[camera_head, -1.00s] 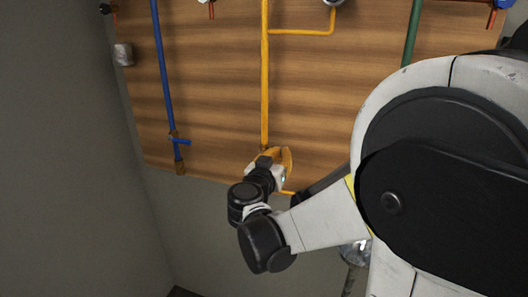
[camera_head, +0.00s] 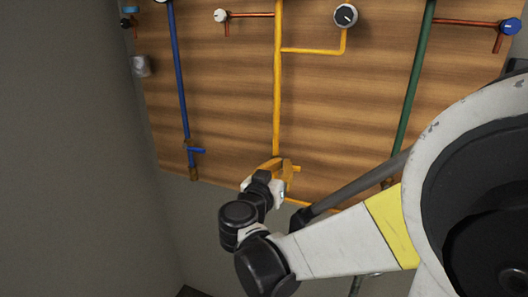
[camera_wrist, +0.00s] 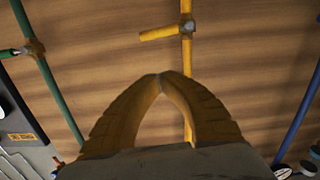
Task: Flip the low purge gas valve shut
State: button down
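A yellow valve handle (camera_wrist: 160,34) sticks out sideways from the yellow pipe (camera_wrist: 187,62) in the wrist view, with a darker fitting at its pivot. In the head view the handle (camera_head: 296,168) shows low on the board, just right of my gripper (camera_head: 279,164). My gripper (camera_wrist: 160,75) has its orange fingers bowed with the tips together, nothing between them. It is in front of the yellow pipe, and the handle lies beyond the tips in the wrist view. Contact is not visible. No label naming this valve can be read.
A blue pipe (camera_head: 179,95) with a blue handle (camera_head: 196,150) stands left, a green pipe (camera_head: 414,82) right. Gauges (camera_head: 345,15) and knobs sit higher on the wooden board (camera_head: 230,90). A grey wall (camera_head: 70,150) borders the left side.

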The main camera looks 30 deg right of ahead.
jog(key=shift+v, duration=1.65)
jog(key=s+a+f+n+g+y+b, duration=0.2)
jog(key=s+a+f+n+g+y, duration=0.15)
jog(key=s+f+y, duration=0.4)
jog(key=s+a+f+n+y, duration=0.2)
jog(key=s+a+n+y, duration=0.1)
jog(key=a, duration=0.3)
jog(key=s+a+f+n+y, duration=0.3)
jog(key=a, duration=0.2)
jog(key=shift+s+a+f+b, duration=0.25)
jog(key=shift+a+b, duration=0.1)
jog(key=shift+b, duration=0.1)
